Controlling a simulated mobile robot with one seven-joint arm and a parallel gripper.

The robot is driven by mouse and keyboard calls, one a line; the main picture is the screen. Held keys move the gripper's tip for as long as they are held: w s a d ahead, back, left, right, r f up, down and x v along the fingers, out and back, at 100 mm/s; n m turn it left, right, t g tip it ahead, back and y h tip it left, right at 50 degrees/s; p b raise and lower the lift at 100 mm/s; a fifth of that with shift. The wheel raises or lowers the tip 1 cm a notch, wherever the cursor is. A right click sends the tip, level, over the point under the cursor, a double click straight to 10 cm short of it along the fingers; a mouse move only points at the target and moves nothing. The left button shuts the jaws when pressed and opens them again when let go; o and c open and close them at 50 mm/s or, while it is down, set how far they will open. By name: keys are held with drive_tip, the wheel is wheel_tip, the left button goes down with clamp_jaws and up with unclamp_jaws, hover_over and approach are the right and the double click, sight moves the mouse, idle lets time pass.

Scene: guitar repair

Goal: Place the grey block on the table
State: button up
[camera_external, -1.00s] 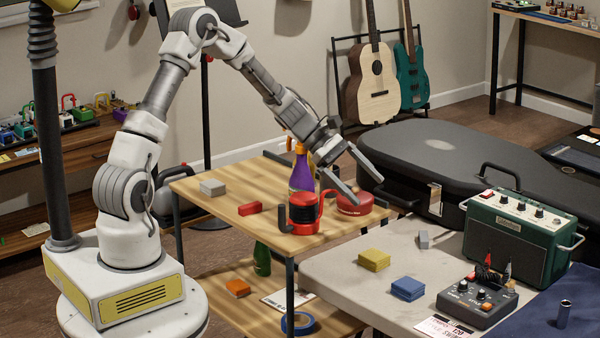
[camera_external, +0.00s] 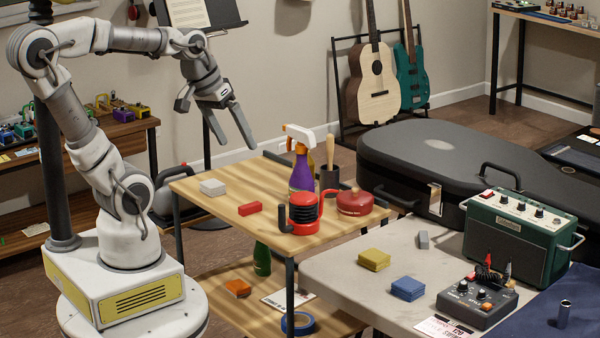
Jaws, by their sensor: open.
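A light grey block (camera_external: 212,187) lies on the left part of the wooden cart top (camera_external: 205,205). A smaller grey block (camera_external: 423,240) stands on the pale table (camera_external: 340,280) at the right, behind the yellow and blue blocks. My gripper (camera_external: 236,142) is open and empty. It hangs in the air above the back of the cart, its fingers pointing down and to the right. It appears above and right of the light grey block and touches nothing.
The cart also holds a red block (camera_external: 250,208), a spray bottle (camera_external: 303,165), a red-black mug-like item (camera_external: 304,212), a dark cup (camera_external: 329,180) and a red round tin (camera_external: 354,202). Yellow (camera_external: 374,260) and blue blocks (camera_external: 408,288) lie on the table. A guitar case (camera_external: 450,160) stands behind.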

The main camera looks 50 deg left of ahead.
drive_tip(key=shift+s+a+r+m+t+y, duration=0.1)
drive_tip(key=shift+s+a+m+t+y, duration=0.25)
drive_tip(key=shift+s+a, duration=0.3)
drive_tip(key=shift+s+a+r+m+t+y, duration=0.15)
drive_tip(key=shift+s+a+m, duration=0.3)
drive_tip(key=shift+s, duration=0.4)
drive_tip(key=shift+f, duration=0.1)
wheel_tip(320, 180, up, 12)
drive_tip(key=p, duration=1.1)
drive_tip(key=shift+f, duration=0.25)
